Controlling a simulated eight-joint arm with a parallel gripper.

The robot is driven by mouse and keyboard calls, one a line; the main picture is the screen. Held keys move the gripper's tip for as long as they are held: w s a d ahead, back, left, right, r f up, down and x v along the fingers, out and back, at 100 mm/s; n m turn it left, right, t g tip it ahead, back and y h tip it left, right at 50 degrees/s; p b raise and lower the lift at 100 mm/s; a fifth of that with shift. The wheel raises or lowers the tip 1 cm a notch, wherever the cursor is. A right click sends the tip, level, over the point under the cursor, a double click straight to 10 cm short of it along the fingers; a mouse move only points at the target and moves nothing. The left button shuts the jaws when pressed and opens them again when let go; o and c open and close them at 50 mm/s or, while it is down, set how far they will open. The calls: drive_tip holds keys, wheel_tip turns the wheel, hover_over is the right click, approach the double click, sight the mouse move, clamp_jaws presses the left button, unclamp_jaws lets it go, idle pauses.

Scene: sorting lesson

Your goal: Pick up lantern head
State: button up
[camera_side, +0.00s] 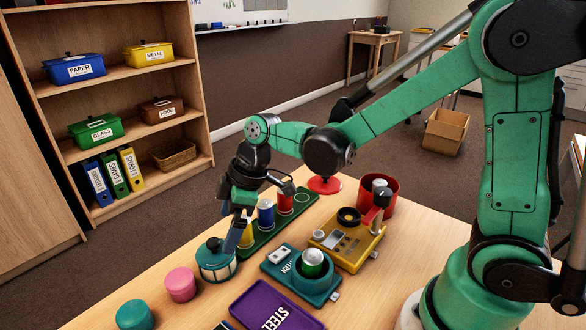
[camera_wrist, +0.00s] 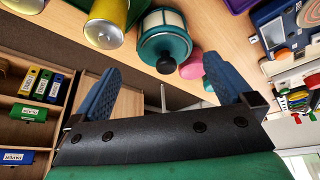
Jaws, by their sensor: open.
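The lantern head (camera_side: 216,262), a round teal piece with a pale band and a dark knob, stands on the wooden table, left of the green tray. In the wrist view the lantern head (camera_wrist: 164,46) shows between the two blue fingers, beyond their tips, with its dark knob towards me. My gripper (camera_side: 236,232) is just behind and to the right of it in the side view, partly covering a yellow can. In the wrist view my gripper (camera_wrist: 163,70) is open, with nothing between the fingers. I cannot tell the exact gap to the lantern head.
Several cans, including a blue one (camera_side: 265,213) and a red one (camera_side: 285,202), stand on the green tray (camera_side: 262,234). A pink piece (camera_side: 181,284) and a teal piece (camera_side: 134,316) stand at left. A purple tray (camera_side: 275,306), a teal device (camera_side: 301,273) and a yellow device (camera_side: 346,241) are nearby.

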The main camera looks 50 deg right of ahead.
sight(219, 244)
drive_tip(key=shift+w+a+f+n+g+y, duration=0.2)
drive_tip(key=shift+a+f+n, duration=0.2)
drive_tip(key=shift+f, duration=0.2)
drive_tip(key=shift+w+a+f+n+g+y, duration=0.1)
drive_tip(key=shift+w+a+f+n, duration=0.1)
drive_tip(key=shift+a+f+n, duration=0.25)
drive_tip(key=shift+d+x, duration=0.2)
drive_tip(key=shift+x, duration=2.5)
drive_tip(key=c, duration=1)
